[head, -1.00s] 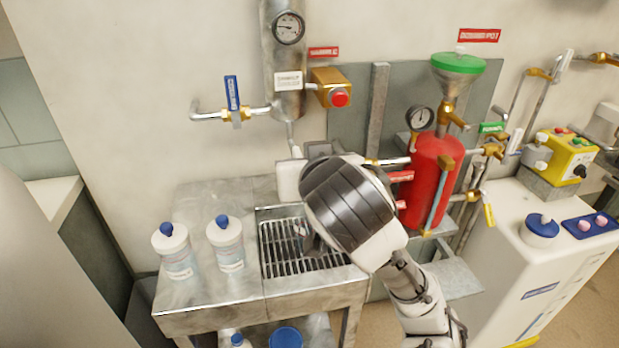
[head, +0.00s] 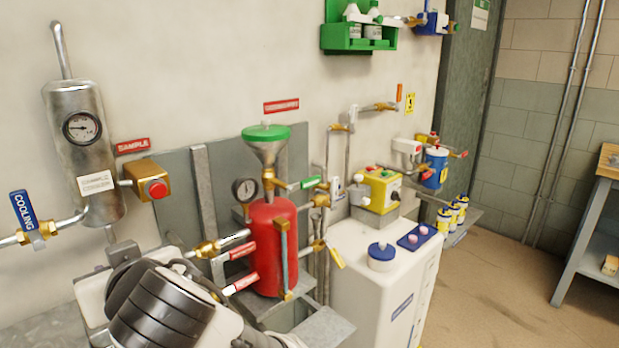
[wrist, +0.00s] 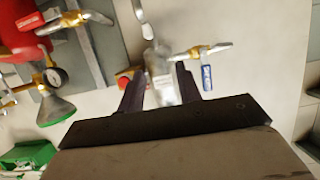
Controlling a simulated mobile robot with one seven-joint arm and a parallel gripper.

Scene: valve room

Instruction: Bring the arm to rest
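My arm (head: 165,305) shows at the bottom left of the head view, folded in front of the wall equipment, with its thick dark-banded white joint nearest. My gripper (wrist: 158,72) shows in the wrist view with its two dark fingers apart and nothing held between them. The metal sample cylinder (wrist: 161,82) appears behind the gap between the fingers, upside down in this view. It hangs on the wall at the left of the head view (head: 85,150). The fingers are hidden in the head view.
A red tank (head: 272,250) with a green funnel (head: 266,142) stands close to the right of my arm. A blue cooling valve handle (head: 24,210) and a red button (head: 157,189) flank the cylinder. A white cabinet (head: 385,285) stands further right. Open floor (head: 500,290) lies beyond it.

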